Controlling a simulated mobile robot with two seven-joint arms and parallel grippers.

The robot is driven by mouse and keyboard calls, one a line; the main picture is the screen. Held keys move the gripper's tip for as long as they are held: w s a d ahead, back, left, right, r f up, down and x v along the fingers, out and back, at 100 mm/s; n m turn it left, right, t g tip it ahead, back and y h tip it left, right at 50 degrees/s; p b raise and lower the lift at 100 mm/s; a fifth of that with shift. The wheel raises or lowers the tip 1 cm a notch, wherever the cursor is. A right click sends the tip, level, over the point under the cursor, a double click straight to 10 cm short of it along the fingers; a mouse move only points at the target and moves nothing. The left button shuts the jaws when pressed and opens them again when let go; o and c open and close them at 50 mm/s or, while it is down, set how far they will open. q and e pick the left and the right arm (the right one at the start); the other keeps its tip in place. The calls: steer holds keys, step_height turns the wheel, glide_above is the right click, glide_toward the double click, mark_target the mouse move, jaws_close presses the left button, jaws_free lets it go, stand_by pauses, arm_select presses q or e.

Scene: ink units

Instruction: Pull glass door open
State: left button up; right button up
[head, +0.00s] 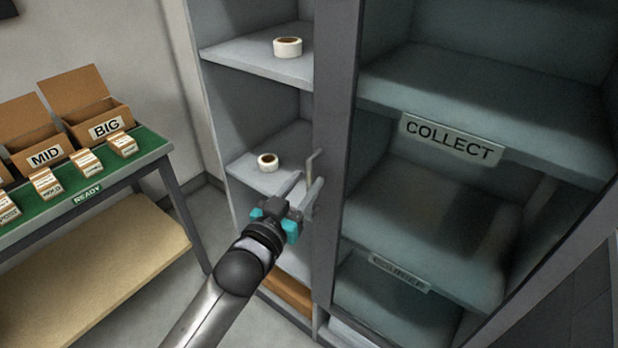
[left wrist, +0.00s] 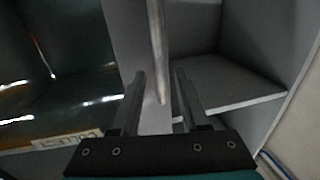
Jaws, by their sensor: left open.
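The glass door (head: 347,130) has a dark frame, and its tinted pane covers the shelves on the right of the cabinet. It looks closed. Its thin metal handle (head: 313,160) is upright near the door's left edge. My left gripper (head: 302,190) is open at the handle's lower part. In the left wrist view, the handle bar (left wrist: 156,40) comes down toward the gap between the two fingers of my left gripper (left wrist: 158,82), which are apart. I cannot tell whether they touch the bar. My right gripper is not in view.
Open shelves left of the door hold white tape rolls (head: 287,47). Behind the glass, one shelf bears a COLLECT label (head: 452,138). A green-topped table (head: 150,146) with cardboard boxes (head: 92,100) stands at the left. Bare floor shows between table and cabinet.

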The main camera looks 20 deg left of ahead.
arm_select(q)
steer(key=shift+w+d, duration=0.2)
steer(key=shift+w, duration=0.95)
jaws_close()
stand_by(0.7)
